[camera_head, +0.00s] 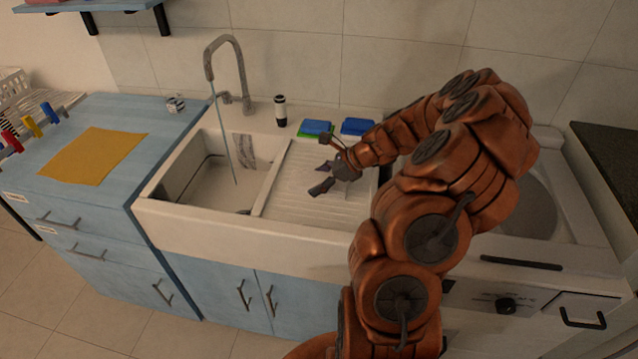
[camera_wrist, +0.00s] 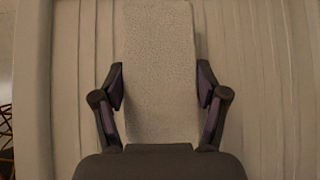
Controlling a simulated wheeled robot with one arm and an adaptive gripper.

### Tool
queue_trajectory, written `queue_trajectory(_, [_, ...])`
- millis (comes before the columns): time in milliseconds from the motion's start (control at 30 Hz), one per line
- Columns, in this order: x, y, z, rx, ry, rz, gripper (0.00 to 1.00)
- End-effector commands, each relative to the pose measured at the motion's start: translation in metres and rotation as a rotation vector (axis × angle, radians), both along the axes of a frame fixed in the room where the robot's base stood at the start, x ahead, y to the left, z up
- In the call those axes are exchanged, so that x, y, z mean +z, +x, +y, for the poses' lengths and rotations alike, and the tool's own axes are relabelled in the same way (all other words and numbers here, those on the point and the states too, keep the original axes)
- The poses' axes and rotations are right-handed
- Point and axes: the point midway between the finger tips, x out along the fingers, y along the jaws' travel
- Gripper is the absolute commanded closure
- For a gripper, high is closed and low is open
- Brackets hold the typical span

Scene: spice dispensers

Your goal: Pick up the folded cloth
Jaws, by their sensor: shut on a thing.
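The folded cloth (camera_wrist: 158,45) is a pale, speckled strip in the wrist view, over the ribbed drainboard. My gripper (camera_wrist: 160,85) has one dark finger at each long edge of the cloth and is shut on it. The near end of the cloth is hidden by the gripper's body. In the head view my gripper (camera_head: 322,178) is low over the drainboard right of the sink basin, and the cloth is hard to make out there. I cannot tell whether the cloth touches the drainboard.
The drainboard (camera_head: 288,205) adjoins the white sink basin (camera_head: 205,182). A tall faucet (camera_head: 241,75), a black-and-white bottle (camera_head: 281,111), a green-and-blue sponge (camera_head: 315,128) and a blue one (camera_head: 357,127) stand behind. A yellow sheet (camera_head: 92,155) lies on the blue counter at left.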

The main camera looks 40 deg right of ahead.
Motion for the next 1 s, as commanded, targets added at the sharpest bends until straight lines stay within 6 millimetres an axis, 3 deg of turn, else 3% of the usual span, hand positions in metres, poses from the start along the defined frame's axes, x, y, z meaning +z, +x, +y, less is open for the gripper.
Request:
queue_trajectory(267, [0.000, 0.000, 0.000, 0.000, 0.000, 0.000, 0.65])
queue_trajectory(633, [0.005, 0.000, 0.000, 0.001, 0.000, -0.001, 0.65])
queue_trajectory(1000, [0.036, -0.001, 0.000, -0.001, -0.001, -0.002, 0.65])
